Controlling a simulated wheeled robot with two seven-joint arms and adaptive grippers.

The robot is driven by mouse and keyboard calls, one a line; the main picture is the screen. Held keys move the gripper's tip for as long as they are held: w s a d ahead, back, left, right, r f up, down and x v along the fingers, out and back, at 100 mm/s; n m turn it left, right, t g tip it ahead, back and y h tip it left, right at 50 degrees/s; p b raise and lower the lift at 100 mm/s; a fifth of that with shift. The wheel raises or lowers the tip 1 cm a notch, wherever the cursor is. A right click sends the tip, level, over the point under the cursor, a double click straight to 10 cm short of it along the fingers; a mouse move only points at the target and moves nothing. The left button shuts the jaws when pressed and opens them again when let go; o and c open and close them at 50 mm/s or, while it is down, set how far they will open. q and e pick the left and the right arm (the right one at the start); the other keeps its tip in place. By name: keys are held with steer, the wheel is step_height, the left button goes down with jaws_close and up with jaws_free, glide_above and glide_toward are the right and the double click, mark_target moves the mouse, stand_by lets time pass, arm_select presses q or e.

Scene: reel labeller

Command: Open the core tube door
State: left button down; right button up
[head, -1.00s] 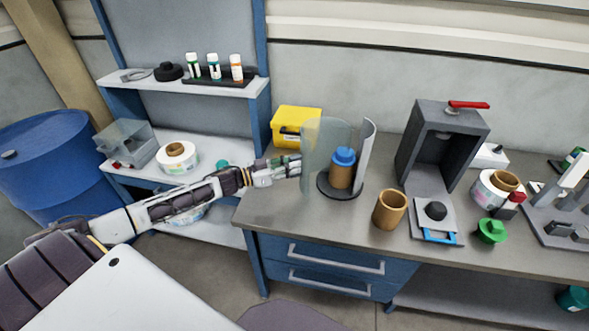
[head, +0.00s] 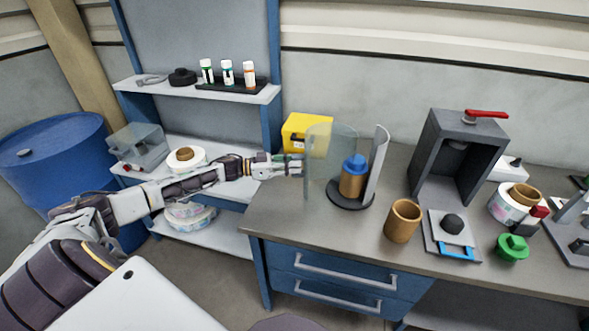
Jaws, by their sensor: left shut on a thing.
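The core tube stand holds a brown core with a blue cap (head: 353,173) on a round dark base (head: 345,203). A pale curved wall (head: 378,165) stands at its right. The core tube door is a clear curved panel (head: 322,150) at the left, standing away from the wall with a wide gap at the front. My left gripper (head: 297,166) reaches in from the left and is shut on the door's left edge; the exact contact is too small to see. My right gripper is not in view.
A yellow box (head: 305,136) stands close behind my left gripper. A brown cup (head: 403,220) and a grey press with a red lever (head: 487,114) stand to the right. Bare worktop (head: 290,222) lies in front of the door. Shelves (head: 205,93) stand at the left.

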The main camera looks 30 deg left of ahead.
arm_select(q)
steer(key=w+a+b, duration=0.1)
steer(key=w+a, duration=0.1)
steer(key=a, duration=0.1)
steer(key=shift+w+a+b, duration=0.25)
steer(key=shift+w+b, duration=0.1)
steer(key=shift+b, duration=0.05)
steer(key=c, duration=1.7)
jaws_free()
steer(key=o, duration=0.4)
steer(key=shift+v, duration=6)
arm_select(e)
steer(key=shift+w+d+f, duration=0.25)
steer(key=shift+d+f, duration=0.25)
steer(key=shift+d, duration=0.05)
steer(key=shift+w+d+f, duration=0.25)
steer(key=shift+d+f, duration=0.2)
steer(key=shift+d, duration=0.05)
